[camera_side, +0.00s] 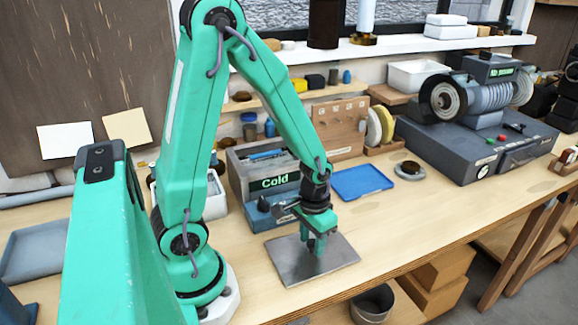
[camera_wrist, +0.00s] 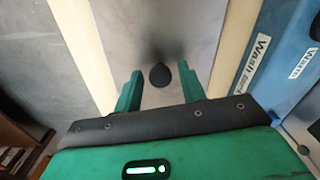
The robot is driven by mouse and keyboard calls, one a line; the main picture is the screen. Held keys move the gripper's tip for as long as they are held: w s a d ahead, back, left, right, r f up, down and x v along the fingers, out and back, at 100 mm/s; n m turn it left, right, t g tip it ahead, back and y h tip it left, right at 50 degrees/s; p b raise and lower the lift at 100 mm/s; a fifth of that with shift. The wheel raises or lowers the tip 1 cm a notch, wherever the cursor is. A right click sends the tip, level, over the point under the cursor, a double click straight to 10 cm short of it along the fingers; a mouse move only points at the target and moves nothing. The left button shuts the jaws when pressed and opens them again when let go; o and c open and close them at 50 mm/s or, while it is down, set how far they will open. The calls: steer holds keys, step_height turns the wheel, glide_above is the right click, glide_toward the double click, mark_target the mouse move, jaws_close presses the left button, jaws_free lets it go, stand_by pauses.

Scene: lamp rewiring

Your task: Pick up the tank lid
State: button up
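The tank lid looks like a flat grey metal plate (camera_side: 338,258) lying on the bench in the side view. In the wrist view the grey plate (camera_wrist: 150,30) fills the middle and has a round dark knob (camera_wrist: 160,76). My gripper (camera_side: 314,250) points down over the plate. In the wrist view its two green fingers (camera_wrist: 160,78) are apart, one on each side of the knob, with gaps showing. I cannot tell how far the fingertips reach down beside the knob. In the side view the fingers hide the knob.
A grey tank (camera_side: 236,178) marked "Cold" stands behind my gripper. A blue tray (camera_side: 362,183) and a small dark round object (camera_side: 409,170) lie to the right. A grinder-like machine (camera_side: 480,135) stands at the back right. The bench right of the plate is clear to its front edge.

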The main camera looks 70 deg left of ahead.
mark_target(312, 243)
jaws_close()
steer(key=shift+r, duration=0.2)
steer(key=shift+r, duration=0.8)
steer(key=shift+d+r, duration=0.2)
steer(key=shift+r, duration=1)
steer(key=s+d+r, duration=0.5)
steer(key=d+r, duration=0.1)
steer(key=d, duration=0.4)
steer(key=shift+r, duration=0.3)
steer(key=shift+d, duration=0.1)
